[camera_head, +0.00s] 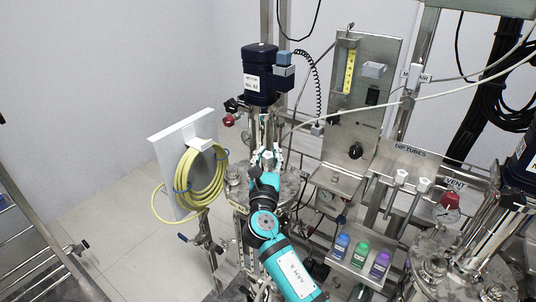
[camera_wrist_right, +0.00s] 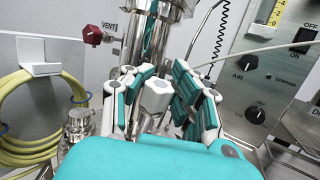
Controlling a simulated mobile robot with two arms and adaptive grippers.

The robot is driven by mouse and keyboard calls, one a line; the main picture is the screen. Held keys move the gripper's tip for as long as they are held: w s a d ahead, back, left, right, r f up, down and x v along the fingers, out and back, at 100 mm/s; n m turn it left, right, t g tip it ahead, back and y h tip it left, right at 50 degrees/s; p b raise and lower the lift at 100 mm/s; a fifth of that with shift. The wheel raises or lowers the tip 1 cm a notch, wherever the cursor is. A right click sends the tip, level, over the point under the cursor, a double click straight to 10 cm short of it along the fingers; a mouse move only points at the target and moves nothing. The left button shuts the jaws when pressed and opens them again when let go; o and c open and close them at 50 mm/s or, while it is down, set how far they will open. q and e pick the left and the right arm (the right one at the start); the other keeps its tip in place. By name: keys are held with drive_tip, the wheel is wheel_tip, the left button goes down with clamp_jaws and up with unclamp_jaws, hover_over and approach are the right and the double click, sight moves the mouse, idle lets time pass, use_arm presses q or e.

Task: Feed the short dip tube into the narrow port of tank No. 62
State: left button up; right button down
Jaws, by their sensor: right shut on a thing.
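My right gripper (camera_head: 266,158) is at the mixer column above the tank lid. In the right wrist view my right gripper (camera_wrist_right: 155,100) has its teal-padded fingers closed around a white hexagonal head (camera_wrist_right: 155,93), which looks like the top of a dip tube. The tube below it is hidden by the gripper, so its tip and any contact with a port cannot be seen. The tank's dark motor (camera_head: 260,75) carries a label too small to read surely. A metal fitting (camera_wrist_right: 78,125) stands on the lid, left of the gripper. My left gripper is not in view.
Two white-headed tubes (camera_head: 402,178) hang on the DIP TUBES rack (camera_head: 410,155). A yellow hose coil (camera_head: 205,180) hangs at left. A red-handled VENT valve (camera_wrist_right: 92,35) is near the fingers. Blue, green and purple bottles (camera_head: 361,252) stand at right.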

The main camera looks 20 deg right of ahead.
sight(267, 169)
drive_tip(key=shift+f, duration=0.2)
drive_tip(key=shift+w+f+b, duration=0.1)
drive_tip(key=shift+f+b, duration=1)
drive_tip(key=shift+f, duration=0.15)
drive_tip(key=shift+w+f, duration=0.15)
drive_tip(key=shift+f, duration=0.05)
drive_tip(key=shift+w+d+f+g+y+p, duration=0.15)
drive_tip(key=shift+w+f+g+p, duration=0.1)
drive_tip(key=shift+f+p, duration=0.2)
drive_tip(key=shift+w+a+f+g+y+p, duration=0.1)
drive_tip(key=shift+w+f+g+y+p, duration=0.1)
drive_tip(key=shift+f+p, duration=0.25)
drive_tip(key=shift+w+f, duration=0.1)
drive_tip(key=shift+f, duration=0.3)
drive_tip(key=shift+w+d+f+g, duration=0.1)
drive_tip(key=shift+w+f+g, duration=0.05)
drive_tip(key=shift+f, duration=0.45)
drive_tip(key=shift+w+f+g, duration=0.1)
drive_tip(key=shift+w+f, duration=0.05)
drive_tip(key=shift+f, duration=0.4)
drive_tip(key=shift+w+f, duration=0.1)
drive_tip(key=shift+f, duration=0.15)
